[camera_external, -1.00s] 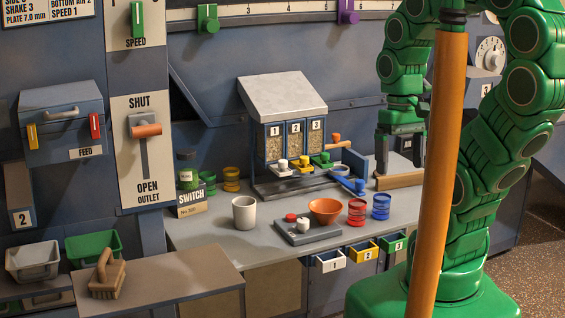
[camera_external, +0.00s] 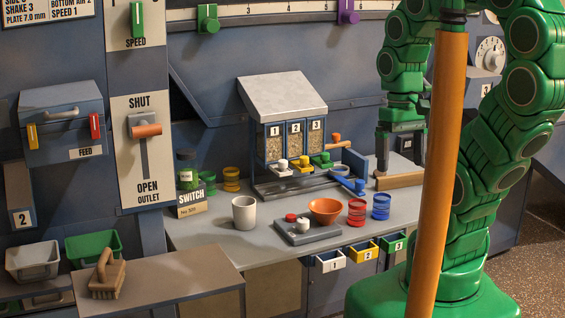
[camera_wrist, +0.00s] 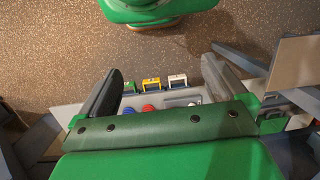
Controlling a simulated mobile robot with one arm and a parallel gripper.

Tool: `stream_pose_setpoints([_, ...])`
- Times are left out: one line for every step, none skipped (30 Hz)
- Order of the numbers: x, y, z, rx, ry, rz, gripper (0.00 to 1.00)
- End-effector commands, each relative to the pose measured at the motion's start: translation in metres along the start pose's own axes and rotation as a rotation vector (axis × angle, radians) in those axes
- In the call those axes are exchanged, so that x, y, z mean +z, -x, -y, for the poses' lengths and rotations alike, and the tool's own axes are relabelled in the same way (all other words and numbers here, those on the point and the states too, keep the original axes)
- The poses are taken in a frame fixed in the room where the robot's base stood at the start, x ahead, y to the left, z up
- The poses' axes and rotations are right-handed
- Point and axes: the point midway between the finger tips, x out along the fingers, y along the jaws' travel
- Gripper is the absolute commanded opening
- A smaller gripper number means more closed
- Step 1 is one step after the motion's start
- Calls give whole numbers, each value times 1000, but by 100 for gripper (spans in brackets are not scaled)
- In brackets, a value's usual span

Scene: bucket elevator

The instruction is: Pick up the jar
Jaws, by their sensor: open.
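My gripper (camera_external: 401,160) hangs pointing down at the right end of the worktop, far to the right of the jar. Its jaws are apart with nothing between them. In the wrist view my open gripper (camera_wrist: 160,75) shows two spread fingers. I cannot make out the jar in the wrist view.
Green and yellow ring stacks (camera_external: 231,179) stand right of the jar. A white cup (camera_external: 244,213), an orange bowl (camera_external: 325,210), red (camera_external: 357,213) and blue (camera_external: 381,207) stacks and a three-bin dispenser (camera_external: 284,100) occupy the worktop. A wooden-based block (camera_external: 399,180) lies beneath my gripper.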

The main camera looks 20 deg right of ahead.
Motion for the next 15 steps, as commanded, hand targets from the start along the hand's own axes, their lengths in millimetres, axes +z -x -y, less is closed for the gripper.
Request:
stream_pose_setpoints([0,5,-20,56,-59,1,99])
stream_pose_setpoints([1,8,-20,56,-59,1,99])
stream_pose_setpoints([1,13,-19,56,-58,0,99])
stream_pose_setpoints([2,17,-19,56,-58,-2,99])
stream_pose_setpoints([2,22,-19,56,-58,-4,99])
stream_pose_setpoints([2,24,-18,56,-58,-2,99])
stream_pose_setpoints([3,26,-18,56,-58,-1,99])
stream_pose_setpoints([3,28,-18,56,-58,1,99])
stream_pose_setpoints([4,31,-18,56,-59,4,99])
stream_pose_setpoints([5,33,-18,56,-59,5,99])
stream_pose_setpoints([5,36,-18,56,-59,6,99])
stream_pose_setpoints([6,38,-18,56,-59,6,99])
stream_pose_setpoints([6,41,-18,56,-59,6,99])
stream_pose_setpoints([6,43,-17,57,-59,5,99])
stream_pose_setpoints([3,44,-18,59,-58,1,99])
